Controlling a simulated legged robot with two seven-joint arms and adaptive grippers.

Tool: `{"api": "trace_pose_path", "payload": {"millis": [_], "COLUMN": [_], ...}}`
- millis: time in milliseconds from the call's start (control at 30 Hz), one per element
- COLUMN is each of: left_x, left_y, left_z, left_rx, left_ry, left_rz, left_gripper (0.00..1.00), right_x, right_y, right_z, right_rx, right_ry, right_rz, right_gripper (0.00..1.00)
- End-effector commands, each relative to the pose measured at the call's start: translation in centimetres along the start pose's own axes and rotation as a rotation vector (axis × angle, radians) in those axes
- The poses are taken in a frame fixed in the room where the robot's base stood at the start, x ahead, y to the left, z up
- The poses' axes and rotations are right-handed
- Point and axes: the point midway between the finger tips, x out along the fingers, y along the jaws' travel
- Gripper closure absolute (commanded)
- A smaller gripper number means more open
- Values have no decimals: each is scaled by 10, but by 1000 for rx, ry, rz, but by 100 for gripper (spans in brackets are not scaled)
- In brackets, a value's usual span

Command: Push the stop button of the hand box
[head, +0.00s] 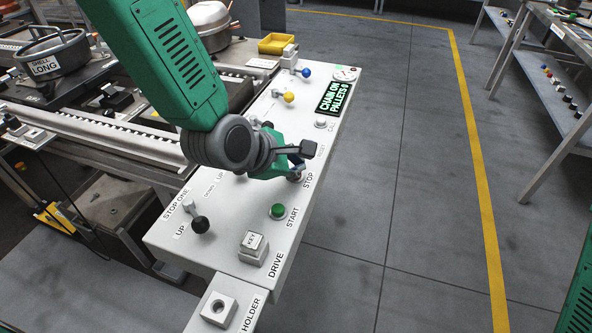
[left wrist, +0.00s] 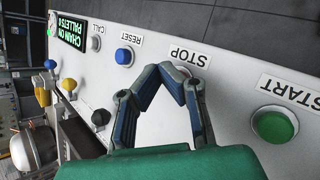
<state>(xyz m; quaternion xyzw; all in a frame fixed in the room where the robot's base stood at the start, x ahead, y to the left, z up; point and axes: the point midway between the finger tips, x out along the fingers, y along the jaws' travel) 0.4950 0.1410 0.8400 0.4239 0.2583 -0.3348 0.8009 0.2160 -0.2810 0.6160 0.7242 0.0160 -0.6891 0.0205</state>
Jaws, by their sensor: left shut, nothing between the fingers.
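The white hand box (head: 225,258) runs through the middle of the head view. My left gripper (head: 296,170) is over its right side, beside the STOP label (head: 308,180). In the left wrist view the gripper (left wrist: 172,72) has its fingertips together with nothing between them. They are in front of the stop button (left wrist: 183,72), of which only a small part of the rim shows beside the STOP label (left wrist: 188,57). I cannot tell whether the tips touch the button or whether it is pressed in. My right gripper is out of view.
The green start button (head: 278,211) is nearer on the box; the blue reset button (left wrist: 124,55) is on the other side of STOP. A black-knobbed lever (head: 200,224), a key block (head: 253,246) and yellow and blue knobs stand up. Open floor lies to the right.

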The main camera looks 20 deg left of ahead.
Motion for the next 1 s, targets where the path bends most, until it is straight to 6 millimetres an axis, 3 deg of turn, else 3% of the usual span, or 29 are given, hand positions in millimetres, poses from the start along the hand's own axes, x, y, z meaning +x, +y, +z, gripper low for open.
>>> {"api": "trace_pose_path", "payload": {"millis": [1000], "left_x": [4], "left_y": [-3], "left_z": [-3], "left_rx": [-1], "left_ry": [1], "left_rz": [-1], "left_gripper": [100], "right_x": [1], "right_y": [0], "right_z": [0], "right_rx": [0], "right_ry": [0], "right_rz": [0], "right_gripper": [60]}}
